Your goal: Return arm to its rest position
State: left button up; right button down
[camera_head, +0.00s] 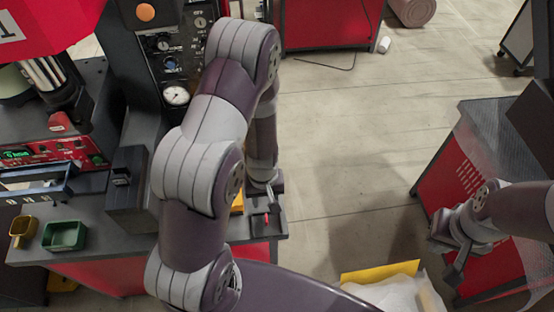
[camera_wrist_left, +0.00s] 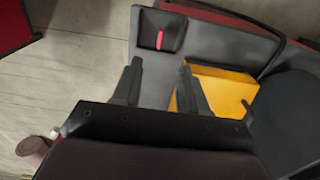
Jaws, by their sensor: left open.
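My left arm reaches across the middle of the head view, and its gripper (camera_head: 264,188) is over the right end of the grey workbench (camera_head: 130,246), partly hidden by the arm. In the left wrist view my left gripper (camera_wrist_left: 158,78) has its two dark fingers apart, with nothing between them but the grey bench top behind. My right gripper (camera_head: 450,258) is at the right of the head view, near a red cabinet with a dark mesh side. Its fingers look apart and empty.
A yellow box (camera_wrist_left: 222,90) lies on the bench beside the left fingers. A black square recess with a red part (camera_wrist_left: 162,33) is close by.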

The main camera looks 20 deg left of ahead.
pick_arm(q)
jog(key=s+d+r+m+b, duration=0.1)
jog(key=s+r+m+b, duration=0.1)
jog(key=r, duration=0.4)
jog(key=s+d+r+m+t+b, duration=0.1)
jog(key=s+r+m+b, duration=0.1)
jog(key=r+m+b, duration=0.2)
jog(key=shift+d+r+m, duration=0.25)
jog(key=shift+r+m, duration=0.05)
jog(key=shift+r, duration=0.65)
jog(key=shift+s, duration=0.2)
